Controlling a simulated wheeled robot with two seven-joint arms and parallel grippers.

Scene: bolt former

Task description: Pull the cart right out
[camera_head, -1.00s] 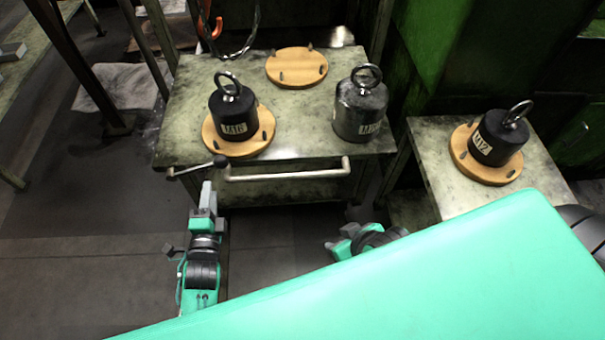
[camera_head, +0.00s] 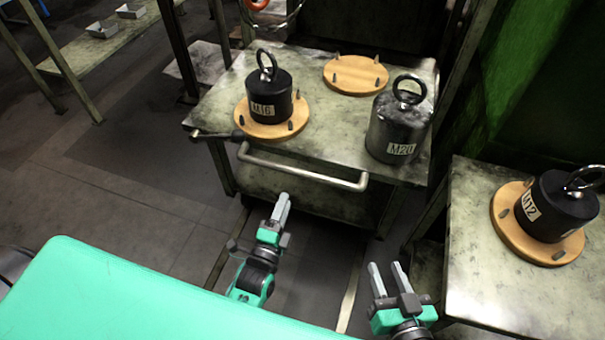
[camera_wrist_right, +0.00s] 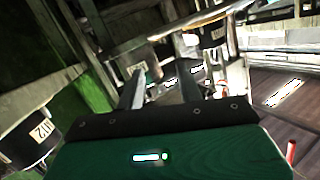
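The cart (camera_head: 330,133) is a worn metal table on legs with a silver bar handle (camera_head: 300,171) along its front edge. On its top a black weight M16 (camera_head: 269,97) stands on a round wooden base, and a steel weight M20 (camera_head: 398,132) stands directly on the metal. An empty wooden base (camera_head: 356,73) lies behind them. My left gripper (camera_head: 281,207) is in front of the handle, apart from it; its fingers look close together, seen nearly edge-on. My right gripper (camera_head: 388,280) is open and empty, lower right of the handle. Its fingers also show apart in the right wrist view (camera_wrist_right: 162,85).
A side table (camera_head: 470,275) with the black weight M12 (camera_head: 556,206) stands close on the right. A dark post and green machine wall (camera_head: 545,90) rise behind. Floor in front and left of the cart is clear. A bench with trays (camera_head: 103,29) is far left.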

